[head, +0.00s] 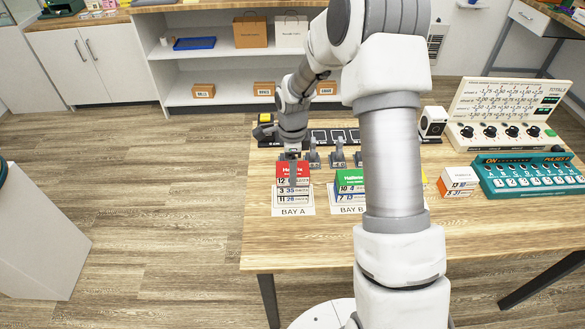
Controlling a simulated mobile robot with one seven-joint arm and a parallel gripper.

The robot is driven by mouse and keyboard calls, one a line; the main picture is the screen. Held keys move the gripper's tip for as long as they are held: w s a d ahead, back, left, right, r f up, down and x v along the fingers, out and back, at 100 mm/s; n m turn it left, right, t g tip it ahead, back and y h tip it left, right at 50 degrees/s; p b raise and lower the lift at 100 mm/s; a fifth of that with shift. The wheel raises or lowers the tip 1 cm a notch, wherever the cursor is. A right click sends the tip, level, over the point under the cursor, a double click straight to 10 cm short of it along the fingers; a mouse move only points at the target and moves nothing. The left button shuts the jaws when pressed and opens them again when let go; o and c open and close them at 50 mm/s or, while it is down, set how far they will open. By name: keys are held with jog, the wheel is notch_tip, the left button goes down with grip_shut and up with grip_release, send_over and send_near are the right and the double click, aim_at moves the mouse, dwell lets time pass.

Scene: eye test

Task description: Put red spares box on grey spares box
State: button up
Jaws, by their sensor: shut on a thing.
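A red box (283,170) with a white label strip is at the left part of the wooden table, over the BAY A mat (278,211). White number strips show directly below it; I cannot tell whether they belong to other boxes under it. My gripper (293,170) reaches down over the red box from above and is shut on it. The fingertips are small and partly blend with the box. I cannot make out a grey spares box for certain; part of the table is hidden behind my arm.
A green box (351,178) stands on the BAY B mat, partly behind my arm. Several grey clamp-like pieces (338,155) stand behind. To the right are a white-and-orange box (458,180), a teal PULSES device (530,180) and a dial panel (500,133). The front left table top is clear.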

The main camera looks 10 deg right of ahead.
jog(key=shift+f, duration=0.2)
jog(key=o, duration=1.4)
jog(key=shift+r, duration=0.1)
